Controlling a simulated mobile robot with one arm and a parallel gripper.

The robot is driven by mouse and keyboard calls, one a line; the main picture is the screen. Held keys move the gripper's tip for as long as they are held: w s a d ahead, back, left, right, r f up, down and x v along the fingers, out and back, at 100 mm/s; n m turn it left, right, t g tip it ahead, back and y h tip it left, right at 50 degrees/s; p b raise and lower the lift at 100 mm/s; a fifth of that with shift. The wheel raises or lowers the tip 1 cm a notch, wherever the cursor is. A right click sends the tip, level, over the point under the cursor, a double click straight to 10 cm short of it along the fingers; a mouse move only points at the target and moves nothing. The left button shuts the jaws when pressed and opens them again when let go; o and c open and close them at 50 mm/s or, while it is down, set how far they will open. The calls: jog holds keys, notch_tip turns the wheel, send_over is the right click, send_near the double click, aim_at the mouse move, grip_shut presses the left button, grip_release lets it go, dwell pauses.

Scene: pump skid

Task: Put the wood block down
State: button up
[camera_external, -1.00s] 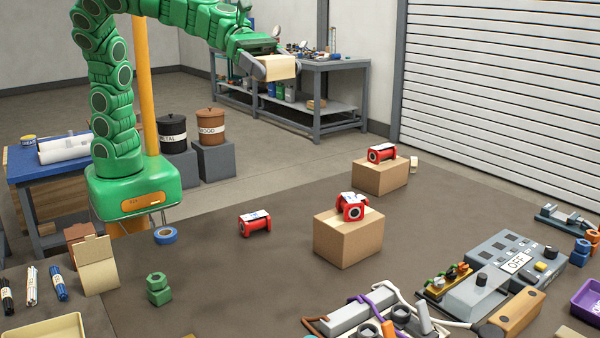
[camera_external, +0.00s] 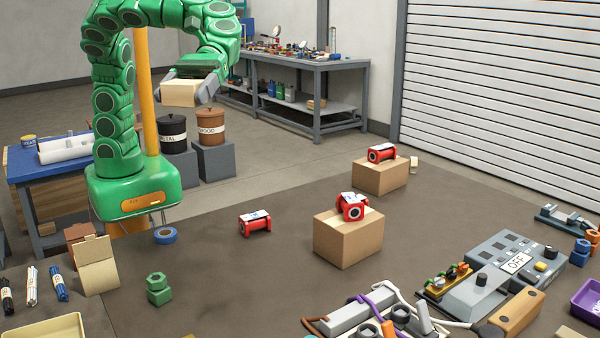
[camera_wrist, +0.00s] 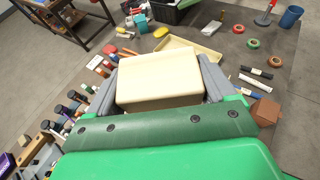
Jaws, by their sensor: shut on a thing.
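The wood block (camera_external: 181,93) is a pale tan box held in my gripper (camera_external: 190,88). It hangs in the air at the upper left of the external view, above the floor and the two labelled bins. In the wrist view the wood block (camera_wrist: 158,80) fills the middle, between the two grey fingers of my gripper (camera_wrist: 160,82). The fingers press on its left and right sides. The underside of the block is hidden in the wrist view.
A brown bin marked WOOD (camera_external: 211,127) and a dark bin marked METAL (camera_external: 172,133) stand on grey pedestals below the block. Red parts sit on cardboard boxes (camera_external: 348,238) and on the mat. The middle-left of the mat (camera_external: 230,290) is clear.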

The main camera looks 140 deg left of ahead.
jog(key=shift+s+d+f+m+g+h, duration=0.55)
jog(key=shift+s+d+m+g+h, duration=0.25)
jog(key=shift+s+d+m+g, duration=1.1)
send_over(209, 307)
jog(key=shift+n, duration=0.3)
jog(key=shift+s+f, duration=0.15)
jog(key=shift+f, duration=17.6)
jog(key=shift+f, duration=0.1)
jog(key=shift+w+f, duration=0.15)
jog(key=shift+w, duration=0.05)
jog(key=shift+f, duration=1.5)
jog(key=shift+f, duration=0.1)
